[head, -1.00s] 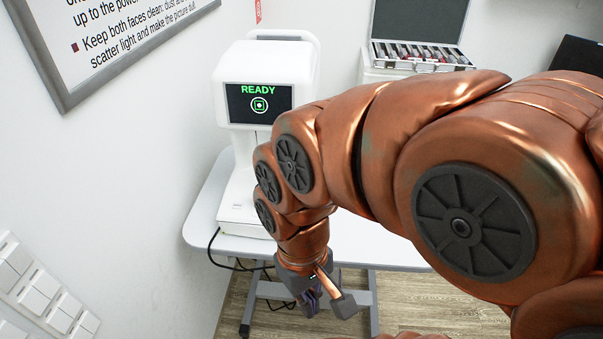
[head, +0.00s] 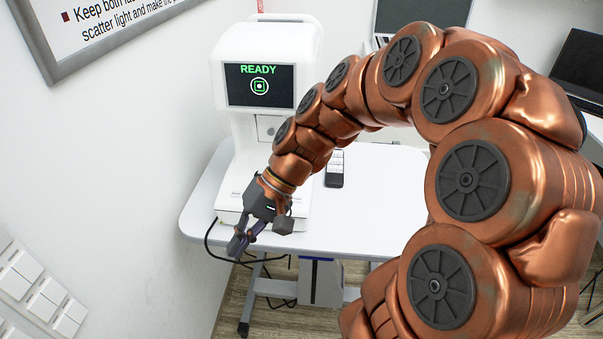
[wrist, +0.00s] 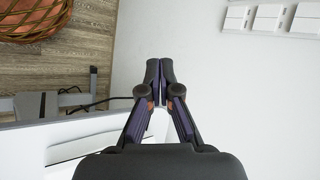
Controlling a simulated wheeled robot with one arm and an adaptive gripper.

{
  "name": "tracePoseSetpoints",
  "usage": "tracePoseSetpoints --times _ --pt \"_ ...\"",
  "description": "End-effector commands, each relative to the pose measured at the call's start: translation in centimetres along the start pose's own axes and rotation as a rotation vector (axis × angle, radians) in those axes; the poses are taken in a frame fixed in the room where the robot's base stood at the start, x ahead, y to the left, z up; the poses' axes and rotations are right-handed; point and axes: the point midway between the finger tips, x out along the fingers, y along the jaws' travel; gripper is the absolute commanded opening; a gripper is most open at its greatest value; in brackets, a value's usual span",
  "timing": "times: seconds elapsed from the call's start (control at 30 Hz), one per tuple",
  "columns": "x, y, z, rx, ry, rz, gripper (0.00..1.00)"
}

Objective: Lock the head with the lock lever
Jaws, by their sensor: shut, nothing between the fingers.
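The white eye-test machine (head: 266,130) stands on a white table, and its screen (head: 259,85) reads READY with a green ring symbol. Its head is the upper part around the screen. I cannot make out a lock lever in either view. My gripper (head: 236,246) is at the front left edge of the table, below and in front of the machine's base. In the wrist view my gripper (wrist: 160,82) has its fingertips together with nothing between them, pointing at the white wall.
The white table (head: 370,205) holds a dark handheld device (head: 334,170). A black cable (head: 215,245) hangs off the left edge. The white wall (head: 110,180) with switch panels (head: 40,295) is close on the left. A laptop (head: 580,70) is at the right. A woven basket (wrist: 35,15) shows on the floor.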

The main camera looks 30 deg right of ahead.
Motion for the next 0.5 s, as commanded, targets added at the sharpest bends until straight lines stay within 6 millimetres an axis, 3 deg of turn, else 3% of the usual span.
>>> tracePoseSetpoints --times 0.03,0.17,0.27,0.37,0.5 --pt "0.0 0.7 -2.1 0.038 0.022 -0.068 0.00" --pt "-1.7 1.8 -6.9 0.122 0.092 -0.245 0.00" --pt "-3.6 3.6 -10.6 0.192 0.161 -0.377 0.00" --pt "-6.0 6.5 -14.2 0.267 0.243 -0.508 0.00" --pt "-9.6 12.0 -18.5 0.374 0.370 -0.679 0.00"
